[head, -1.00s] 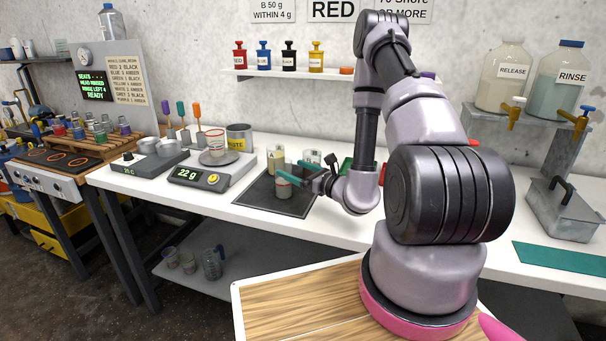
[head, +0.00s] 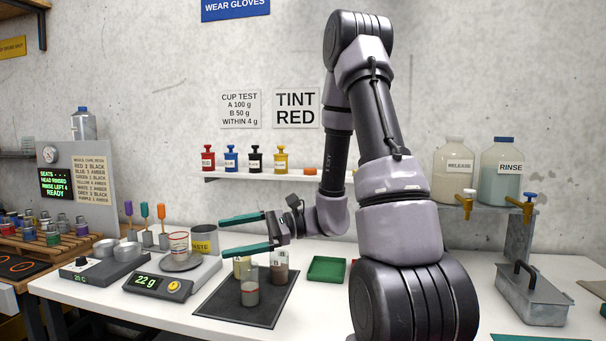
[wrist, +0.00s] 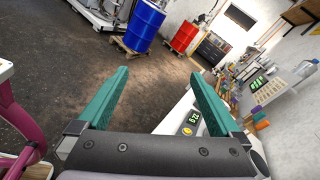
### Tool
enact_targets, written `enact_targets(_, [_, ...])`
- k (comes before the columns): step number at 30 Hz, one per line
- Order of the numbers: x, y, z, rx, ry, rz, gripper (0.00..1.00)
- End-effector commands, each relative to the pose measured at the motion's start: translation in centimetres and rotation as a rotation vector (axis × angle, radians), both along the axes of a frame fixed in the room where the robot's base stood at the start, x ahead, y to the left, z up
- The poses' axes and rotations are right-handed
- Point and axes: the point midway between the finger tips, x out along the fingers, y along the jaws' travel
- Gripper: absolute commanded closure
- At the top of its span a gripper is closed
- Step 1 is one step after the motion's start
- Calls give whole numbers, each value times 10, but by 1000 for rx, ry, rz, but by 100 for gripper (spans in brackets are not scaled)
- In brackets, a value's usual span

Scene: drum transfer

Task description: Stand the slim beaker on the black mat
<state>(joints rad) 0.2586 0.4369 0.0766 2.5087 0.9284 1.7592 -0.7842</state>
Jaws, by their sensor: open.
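The black mat (head: 226,311) lies on the white bench in the head view. A narrow clear beaker (head: 250,293), probably the slim beaker, stands upright on its front part with grey contents low inside.
A scale (head: 147,284) reading 22 g bears a red-marked cup (head: 179,246), left of the mat. A waste pot (head: 204,241) stands behind it. A green tray (head: 327,270) lies right of the mat. Tint bottles (head: 254,160) stand on the wall shelf above.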

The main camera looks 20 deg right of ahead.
Motion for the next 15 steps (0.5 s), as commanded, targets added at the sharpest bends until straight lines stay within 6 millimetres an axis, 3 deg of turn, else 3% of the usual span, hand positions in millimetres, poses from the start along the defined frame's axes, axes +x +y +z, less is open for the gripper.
enact_targets(1, [-15,4,12,-71,-55,71,0])
enact_targets(6, [-62,0,31,-348,-209,274,0])
enact_targets(10, [-86,-17,41,-586,-345,369,0])
enact_targets(15, [-101,-50,61,-908,-548,407,0])
